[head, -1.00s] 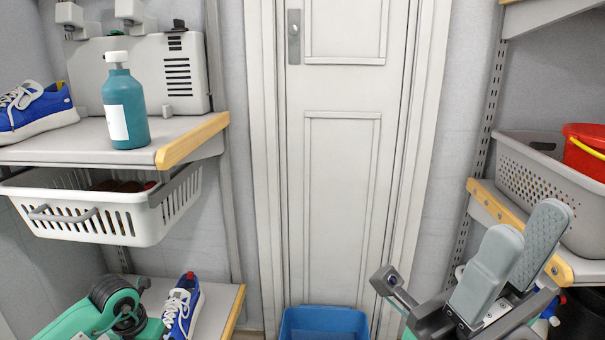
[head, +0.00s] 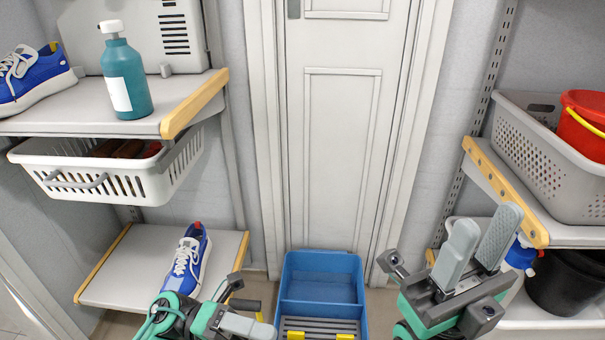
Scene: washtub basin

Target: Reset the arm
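My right gripper (head: 479,247) is at the lower right in the head view. Its two grey finger pads point up, with a narrow gap between them and nothing in it. My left arm comes in at the bottom left. The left gripper (head: 245,325) shows at the bottom edge, partly cut off, and its finger opening is not clear.
A blue washtub (head: 322,277) stands on the floor between the arms. Left shelves hold a teal bottle (head: 126,80), a blue shoe (head: 32,80), a white basket (head: 105,180) and another shoe (head: 188,258). At right are a grey basket (head: 545,165) and red bucket (head: 585,125).

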